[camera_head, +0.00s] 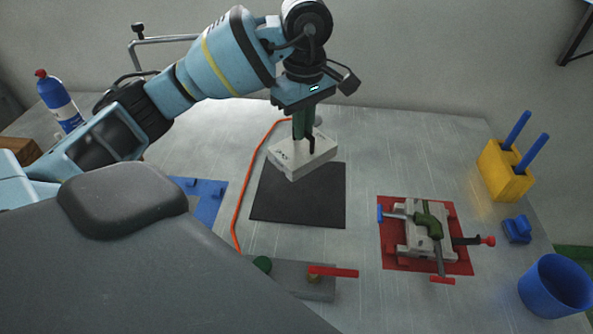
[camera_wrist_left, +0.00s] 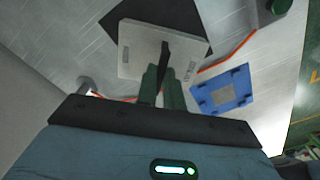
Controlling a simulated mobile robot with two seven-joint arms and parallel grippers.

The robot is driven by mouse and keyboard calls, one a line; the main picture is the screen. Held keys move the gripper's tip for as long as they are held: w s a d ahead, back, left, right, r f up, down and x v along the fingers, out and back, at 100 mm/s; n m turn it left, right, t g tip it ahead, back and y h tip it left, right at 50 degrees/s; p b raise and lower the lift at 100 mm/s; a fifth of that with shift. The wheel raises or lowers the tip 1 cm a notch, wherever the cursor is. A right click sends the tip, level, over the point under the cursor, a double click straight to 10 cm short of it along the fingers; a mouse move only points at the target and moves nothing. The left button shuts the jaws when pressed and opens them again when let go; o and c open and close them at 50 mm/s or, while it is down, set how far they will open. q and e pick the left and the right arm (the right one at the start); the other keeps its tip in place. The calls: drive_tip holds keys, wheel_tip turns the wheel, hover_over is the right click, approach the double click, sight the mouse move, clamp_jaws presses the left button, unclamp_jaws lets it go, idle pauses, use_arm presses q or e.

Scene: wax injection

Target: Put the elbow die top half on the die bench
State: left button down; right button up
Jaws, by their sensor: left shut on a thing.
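My left gripper (camera_head: 306,138) is shut on a pale grey block, which I take to be the elbow die top half (camera_head: 288,158). The block is tilted in view and appears held above the black mat (camera_head: 297,212); the exact gap cannot be told. In the left wrist view, the green fingers (camera_wrist_left: 163,84) grip the pale block (camera_wrist_left: 138,52), and the black mat (camera_wrist_left: 190,18) lies beyond it. I cannot tell which surface is the die bench; the grey metal table (camera_head: 365,140) carries everything. My right gripper is not in view.
A red plate (camera_head: 389,260) holds a clamped pale die (camera_head: 410,240). A blue fixture (camera_head: 210,200) lies left of the mat, beside an orange hose (camera_head: 239,204). A yellow block (camera_head: 500,172) and blue cup (camera_head: 556,286) stand right. A grey valve plate (camera_head: 290,280) lies in front.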

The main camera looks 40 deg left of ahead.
use_arm(q)
drive_tip(key=shift+w+a+r, duration=0.1)
drive_tip(key=shift+a+r, duration=0.05)
drive_tip(key=shift+f, duration=5.05)
drive_tip(key=shift+f, duration=0.15)
drive_tip(key=c, duration=1.5)
unclamp_jaws()
wheel_tip(320, 180, up, 12)
drive_tip(key=shift+r, duration=0.15)
